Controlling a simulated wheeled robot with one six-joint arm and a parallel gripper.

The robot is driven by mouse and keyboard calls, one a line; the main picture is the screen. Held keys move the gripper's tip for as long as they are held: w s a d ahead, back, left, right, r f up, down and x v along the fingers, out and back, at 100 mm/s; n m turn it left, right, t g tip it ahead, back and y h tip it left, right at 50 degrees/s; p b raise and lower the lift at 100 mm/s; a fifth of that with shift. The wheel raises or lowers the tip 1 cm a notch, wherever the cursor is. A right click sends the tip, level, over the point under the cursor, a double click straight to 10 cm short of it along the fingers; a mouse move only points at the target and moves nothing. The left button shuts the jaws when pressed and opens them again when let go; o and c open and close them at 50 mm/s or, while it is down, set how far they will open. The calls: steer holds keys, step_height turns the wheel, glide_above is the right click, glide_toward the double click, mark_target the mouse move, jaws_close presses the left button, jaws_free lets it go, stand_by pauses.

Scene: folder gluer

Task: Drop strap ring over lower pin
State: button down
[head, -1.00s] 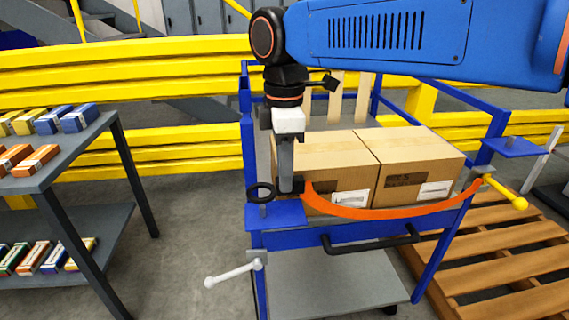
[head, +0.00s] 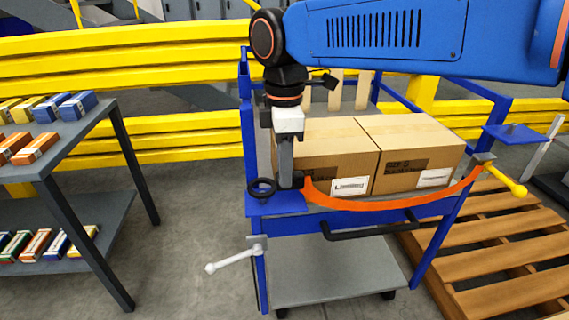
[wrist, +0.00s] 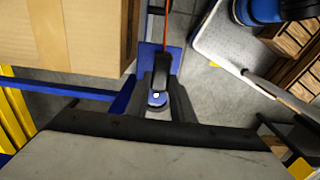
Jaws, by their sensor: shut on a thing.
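The black strap ring (head: 262,188) sticks out left of my gripper (head: 291,181), which is shut on the black end piece of the orange strap (head: 395,202). The strap sags rightward across the cart front to the far corner. The ring is level, over or at the blue corner plate (head: 280,205). In the wrist view, the ring (wrist: 150,102) frames blue plate and the pale tip of the lower pin (wrist: 157,96). The pin lines up inside the ring's opening from above. I cannot tell how far the ring sits down around it.
Two cardboard boxes (head: 325,160) stand on the blue cart behind the strap. A white-knobbed lever (head: 232,261) sticks out left below the plate, and a yellow handle (head: 505,181) is at the right corner. A shelf (head: 75,150) stands left, a wooden pallet (head: 500,250) right.

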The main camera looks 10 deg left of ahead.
steer(key=shift+f, duration=1.65)
steer(key=c, duration=1.5)
jaws_free()
steer(key=shift+o, duration=0.2)
step_height(320, 180, up, 18)
steer(key=shift+f, duration=0.25)
